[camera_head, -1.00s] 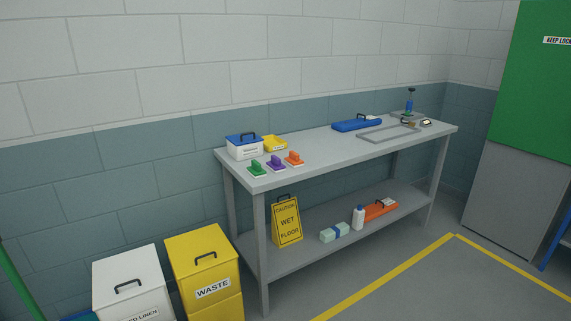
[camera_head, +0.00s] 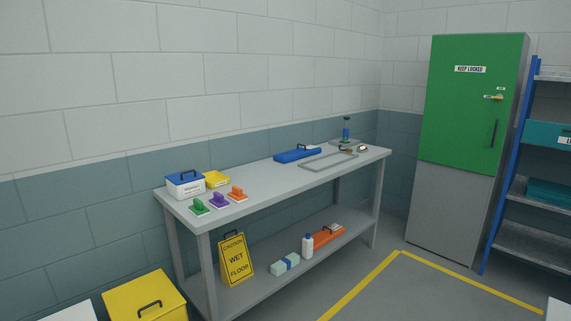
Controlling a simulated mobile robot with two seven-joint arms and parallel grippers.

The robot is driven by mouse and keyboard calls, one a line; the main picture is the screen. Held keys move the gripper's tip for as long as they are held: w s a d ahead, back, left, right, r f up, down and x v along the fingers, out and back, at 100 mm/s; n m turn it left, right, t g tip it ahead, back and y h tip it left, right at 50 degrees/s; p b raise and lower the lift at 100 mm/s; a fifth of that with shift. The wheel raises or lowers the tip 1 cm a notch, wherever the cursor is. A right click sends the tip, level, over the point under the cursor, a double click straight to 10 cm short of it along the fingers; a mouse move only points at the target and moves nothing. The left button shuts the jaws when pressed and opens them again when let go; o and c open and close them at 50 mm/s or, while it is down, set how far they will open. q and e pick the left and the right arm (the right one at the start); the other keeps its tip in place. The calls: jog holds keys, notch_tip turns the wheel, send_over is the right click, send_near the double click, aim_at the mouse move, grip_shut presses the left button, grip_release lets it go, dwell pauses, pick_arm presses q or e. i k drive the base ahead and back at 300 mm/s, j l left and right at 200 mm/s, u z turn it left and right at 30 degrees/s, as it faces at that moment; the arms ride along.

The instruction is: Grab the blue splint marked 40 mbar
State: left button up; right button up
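A long blue splint (camera_head: 299,156) with a dark carry handle lies flat on the grey workbench top, towards the back edge. No 40 mbar marking can be read on it from here. A similar orange splint (camera_head: 328,235) with a dark handle lies on the bench's lower shelf, partly behind a white bottle (camera_head: 307,246). Neither of my grippers is in view.
The grey workbench (camera_head: 265,185) also carries a blue-lidded box (camera_head: 186,186), a yellow bin, coloured handled blocks, a grey frame (camera_head: 329,161) and a pump. A wet floor sign (camera_head: 236,259) stands on the lower shelf. The floor right of the bench is clear before the green cabinet (camera_head: 468,100).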

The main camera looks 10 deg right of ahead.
aim_at(305, 151)
jog(key=i+j, duration=0.1)
jog(key=i, duration=0.3)
jog(key=i+l+u, duration=0.3)
jog(key=i, duration=0.2)
jog(key=i+l+u, duration=0.25)
jog(key=i, duration=0.2)
jog(key=i+l+u, duration=0.1)
jog(key=l, duration=0.2)
jog(key=i+l+u, duration=0.25)
jog(key=l, duration=0.3)
jog(key=l+u, duration=0.3)
jog(key=l, duration=0.6)
jog(key=l+u, duration=0.3)
jog(key=l, duration=0.6)
jog(key=k+l+u, duration=0.1)
jog(key=l, duration=0.25)
jog(key=l+u, duration=0.1)
jog(key=l, duration=0.3)
jog(key=k+l, duration=0.15)
jog(key=l, duration=0.15)
jog(key=k+l+u, duration=0.15)
jog(key=l, duration=0.25)
jog(key=k+l+u, duration=0.1)
jog(key=l, duration=0.2)
